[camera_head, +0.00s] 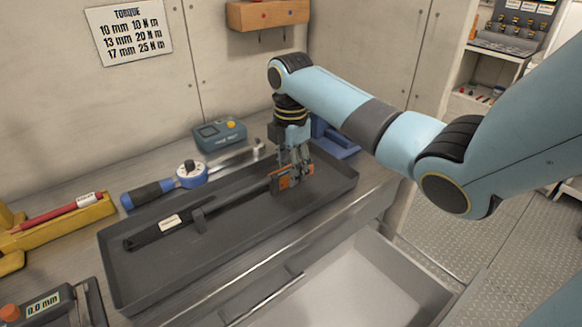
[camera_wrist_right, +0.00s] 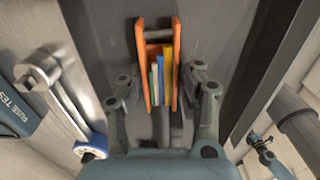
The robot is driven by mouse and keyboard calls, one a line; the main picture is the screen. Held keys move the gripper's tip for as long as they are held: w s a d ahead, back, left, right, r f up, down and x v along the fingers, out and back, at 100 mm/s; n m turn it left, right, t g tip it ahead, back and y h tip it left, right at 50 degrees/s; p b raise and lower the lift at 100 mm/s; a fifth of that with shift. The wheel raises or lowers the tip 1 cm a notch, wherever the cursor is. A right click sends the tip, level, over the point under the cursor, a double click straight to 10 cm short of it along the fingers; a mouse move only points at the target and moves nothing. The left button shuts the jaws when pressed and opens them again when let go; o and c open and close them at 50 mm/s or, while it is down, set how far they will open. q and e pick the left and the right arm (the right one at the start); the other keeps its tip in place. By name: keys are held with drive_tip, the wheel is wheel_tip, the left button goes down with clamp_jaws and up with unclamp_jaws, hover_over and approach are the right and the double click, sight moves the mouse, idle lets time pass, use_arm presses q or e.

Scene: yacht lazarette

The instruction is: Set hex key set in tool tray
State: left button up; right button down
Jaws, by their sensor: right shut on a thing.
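The hex key set (camera_head: 279,182) has an orange holder with several coloured keys, which show in the right wrist view (camera_wrist_right: 146,62). My right gripper (camera_head: 294,163) points down over the right end of the dark tool tray (camera_head: 150,276). Its fingers are shut on the hex key set, one on each side, as the right wrist view also shows (camera_wrist_right: 160,88). The set is inside the tray's outline, low by its floor; I cannot tell whether it touches. The fingers hide part of it. My left gripper is not in view.
A long black tool with a white label (camera_head: 170,223) lies along the tray. Behind the tray are a blue-handled torque wrench (camera_head: 190,175) and a teal tester box (camera_head: 219,134). A yellow holder (camera_head: 65,220) stands left. An open drawer (camera_head: 360,285) is in front.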

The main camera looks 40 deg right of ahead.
drive_tip(key=c, duration=0.9)
unclamp_jaws()
drive_tip(key=shift+f, duration=0.1)
wheel_tip(320, 180, up, 12)
drive_tip(key=shift+r, duration=0.2)
drive_tip(key=shift+f, duration=0.15)
